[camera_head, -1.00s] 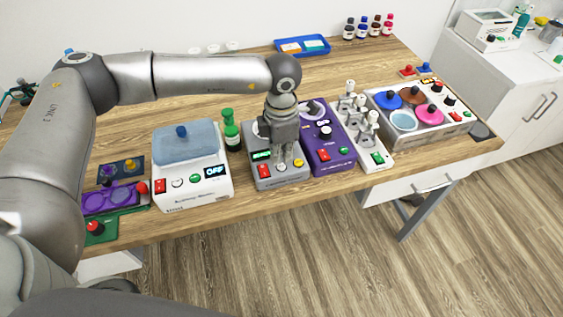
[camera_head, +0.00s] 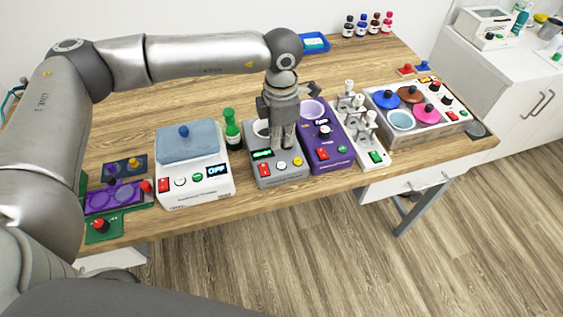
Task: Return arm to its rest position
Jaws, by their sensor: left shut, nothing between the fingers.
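My left arm comes in from the left and reaches across above the table (camera_head: 230,98). My left gripper (camera_head: 288,146) points down over the grey device (camera_head: 277,179) with a lit green display and red, white and yellow buttons. It is shut with nothing in it and hides part of that device's top. I cannot tell whether the fingertips touch the device. The purple device (camera_head: 333,158) stands just right of the gripper. My right gripper is not in view.
Left of the gripper stand a green bottle (camera_head: 232,131) and a white device (camera_head: 196,187) reading OFF. On the right are a white rack (camera_head: 375,143) and a box with coloured lids (camera_head: 440,130). The table behind the devices is mostly clear.

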